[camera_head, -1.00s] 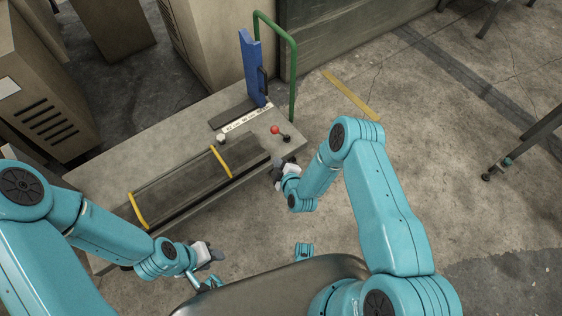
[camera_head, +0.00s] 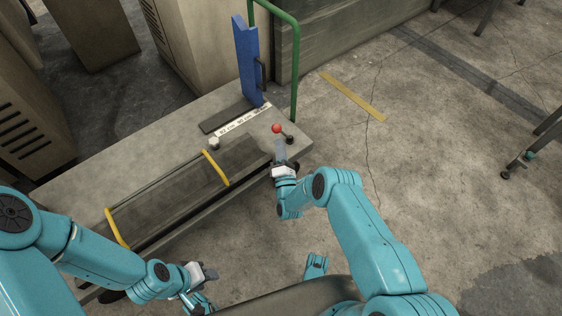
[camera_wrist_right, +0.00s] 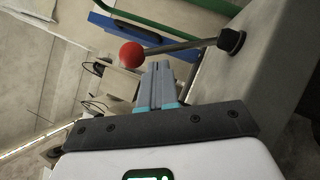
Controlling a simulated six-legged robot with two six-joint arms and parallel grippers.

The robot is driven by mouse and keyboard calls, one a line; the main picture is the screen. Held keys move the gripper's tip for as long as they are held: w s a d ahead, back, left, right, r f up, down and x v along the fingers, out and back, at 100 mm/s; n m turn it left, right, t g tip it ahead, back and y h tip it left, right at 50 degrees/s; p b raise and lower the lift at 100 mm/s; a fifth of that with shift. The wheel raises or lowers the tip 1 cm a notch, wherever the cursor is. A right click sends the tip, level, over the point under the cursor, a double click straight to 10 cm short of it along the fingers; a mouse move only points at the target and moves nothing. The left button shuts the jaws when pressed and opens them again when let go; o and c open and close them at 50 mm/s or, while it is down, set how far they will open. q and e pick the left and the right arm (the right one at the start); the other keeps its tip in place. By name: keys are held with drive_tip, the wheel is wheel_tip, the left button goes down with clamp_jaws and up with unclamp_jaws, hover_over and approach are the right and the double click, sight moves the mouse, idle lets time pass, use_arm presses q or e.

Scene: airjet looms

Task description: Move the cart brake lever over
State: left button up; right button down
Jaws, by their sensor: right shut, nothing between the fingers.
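The brake lever has a red ball knob (camera_head: 276,129) on a thin rod, which runs to a dark pivot (camera_head: 290,140) at the right end of the cart top (camera_head: 170,126). My right gripper (camera_head: 280,147) is shut and empty, just on the near side of the knob. In the right wrist view the red knob (camera_wrist_right: 131,55) is just beyond and left of the shut fingertips (camera_wrist_right: 157,68), and the rod runs right to its pivot (camera_wrist_right: 231,41). I see no clear contact. My left gripper (camera_head: 208,272) is low in front of the cart; its finger opening is unclear.
A blue upright plate (camera_head: 247,60) and a green rail (camera_head: 297,60) stand at the cart's far end. A dark trough with yellow bands (camera_head: 217,168) and a small white knob (camera_head: 214,144) lie left of the lever.

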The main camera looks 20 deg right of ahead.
drive_tip(key=shift+x, duration=0.95)
drive_tip(key=shift+d+r+m, duration=0.1)
drive_tip(key=shift+r+m, duration=0.1)
drive_tip(key=shift+m, duration=0.2)
